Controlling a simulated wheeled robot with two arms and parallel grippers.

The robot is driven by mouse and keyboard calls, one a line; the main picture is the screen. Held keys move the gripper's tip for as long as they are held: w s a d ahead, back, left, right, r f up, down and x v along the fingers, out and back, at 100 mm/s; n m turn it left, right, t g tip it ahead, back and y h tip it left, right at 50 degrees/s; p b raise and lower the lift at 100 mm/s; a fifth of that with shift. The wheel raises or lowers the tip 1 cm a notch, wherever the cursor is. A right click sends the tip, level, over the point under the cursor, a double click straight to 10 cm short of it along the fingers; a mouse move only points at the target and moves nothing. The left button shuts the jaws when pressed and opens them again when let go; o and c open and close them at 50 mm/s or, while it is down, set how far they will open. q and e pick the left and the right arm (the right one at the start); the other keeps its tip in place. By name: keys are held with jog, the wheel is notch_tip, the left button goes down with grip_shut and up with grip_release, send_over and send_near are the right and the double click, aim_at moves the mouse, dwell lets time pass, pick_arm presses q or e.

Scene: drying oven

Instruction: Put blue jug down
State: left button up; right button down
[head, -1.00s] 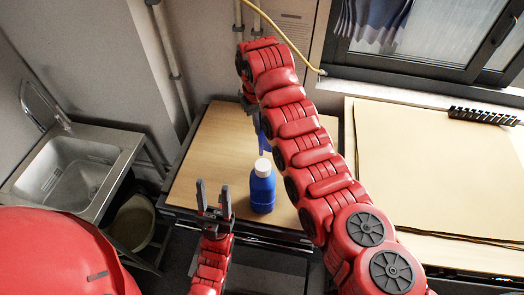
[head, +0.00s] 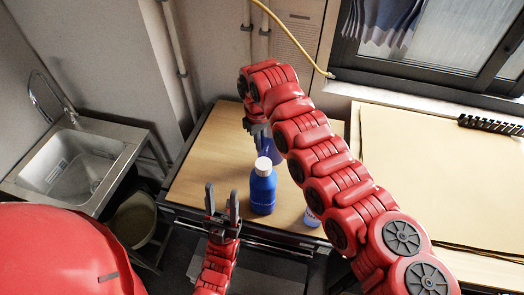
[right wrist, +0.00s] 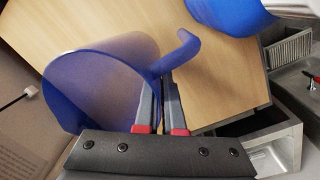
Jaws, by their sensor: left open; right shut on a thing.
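The translucent blue jug (head: 271,148) is at the far part of the wooden table, partly hidden behind the blue bottle and my right arm. In the right wrist view the jug (right wrist: 95,85) shows its round open rim and a curved handle. My right gripper (head: 258,128) is shut on the jug at its handle side; its fingers (right wrist: 160,105) show there in the wrist view. I cannot tell whether the jug's base touches the table. My left gripper (head: 222,205) is open and empty at the table's front edge, left of the bottle.
A blue bottle with a white cap (head: 263,190) stands upright in front of the jug. A white and blue item (head: 312,217) is partly hidden under my right arm. The table (head: 205,165) is clear on its left side. A sink (head: 75,170) stands at left.

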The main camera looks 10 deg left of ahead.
jog(key=f+p, duration=0.1)
jog(key=f, duration=0.3)
jog(key=shift+d+f, duration=0.15)
jog(key=shift+d, duration=0.05)
jog(key=shift+a+f, duration=0.1)
jog(key=shift+f, duration=0.35)
jog(key=c, duration=1)
grip_release()
